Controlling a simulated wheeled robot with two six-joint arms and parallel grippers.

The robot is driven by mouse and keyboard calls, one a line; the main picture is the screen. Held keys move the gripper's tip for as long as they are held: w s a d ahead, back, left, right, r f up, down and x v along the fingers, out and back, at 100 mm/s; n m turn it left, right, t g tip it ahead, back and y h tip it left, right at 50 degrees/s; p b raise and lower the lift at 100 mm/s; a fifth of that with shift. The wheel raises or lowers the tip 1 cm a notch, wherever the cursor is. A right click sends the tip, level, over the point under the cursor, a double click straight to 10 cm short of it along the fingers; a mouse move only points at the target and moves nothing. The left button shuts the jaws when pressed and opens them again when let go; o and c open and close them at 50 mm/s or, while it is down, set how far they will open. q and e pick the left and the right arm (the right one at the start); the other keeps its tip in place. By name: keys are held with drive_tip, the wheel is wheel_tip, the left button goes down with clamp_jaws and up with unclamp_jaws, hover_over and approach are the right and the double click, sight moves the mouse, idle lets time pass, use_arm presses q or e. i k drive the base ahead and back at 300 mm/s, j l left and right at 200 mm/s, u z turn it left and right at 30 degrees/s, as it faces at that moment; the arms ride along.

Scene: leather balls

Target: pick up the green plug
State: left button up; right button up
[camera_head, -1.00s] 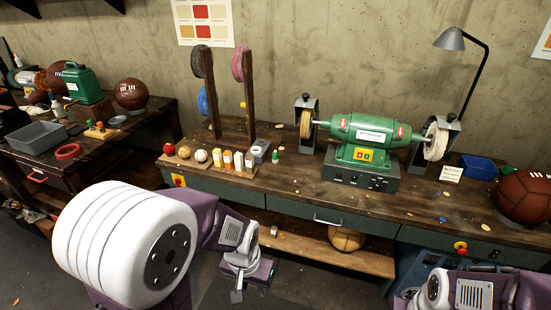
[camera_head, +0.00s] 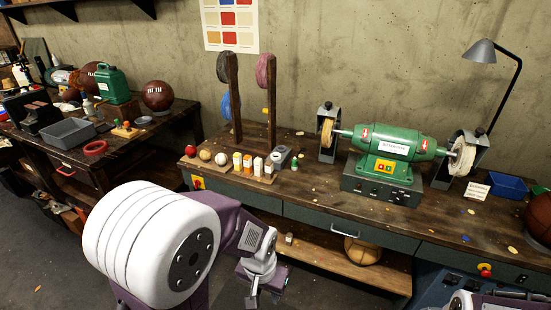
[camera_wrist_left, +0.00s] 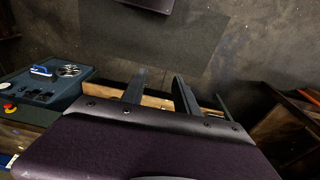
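A small green piece (camera_head: 294,163) stands on the workbench right of the row of small bottles. Another small green piece shows on a wooden block (camera_head: 127,131) on the left table, beside an orange one. Both are too small to tell which is the plug. My left gripper (camera_head: 252,298) hangs in front of the workbench, low and apart from both pieces. In the left wrist view its two fingers (camera_wrist_left: 158,82) stand apart with nothing between them. My right arm shows only at the bottom right edge, and its gripper is out of view.
The workbench (camera_head: 330,205) carries a green grinder (camera_head: 393,150), a wooden stand with coloured pads (camera_head: 268,105), a blue tray (camera_head: 507,186) and a lamp (camera_head: 480,51). The left table holds a grey bin (camera_head: 68,132) and a red ring (camera_head: 95,148). A ball (camera_head: 362,250) lies on the lower shelf.

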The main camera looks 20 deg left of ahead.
sight(294, 161)
drive_tip(key=i+j+z, duration=0.15)
drive_tip(key=j, duration=0.25)
drive_tip(key=i+j+z, duration=0.15)
drive_tip(key=i+j, duration=0.15)
drive_tip(key=i+j+z, duration=0.15)
drive_tip(key=j, duration=0.35)
drive_tip(key=i+j+z, duration=0.2)
drive_tip(key=j, duration=0.25)
drive_tip(key=i+j+z, duration=0.15)
drive_tip(key=j, duration=0.35)
drive_tip(key=i+j+z, duration=0.15)
drive_tip(key=j, duration=0.3)
drive_tip(key=j+z, duration=0.15)
drive_tip(key=j, duration=0.35)
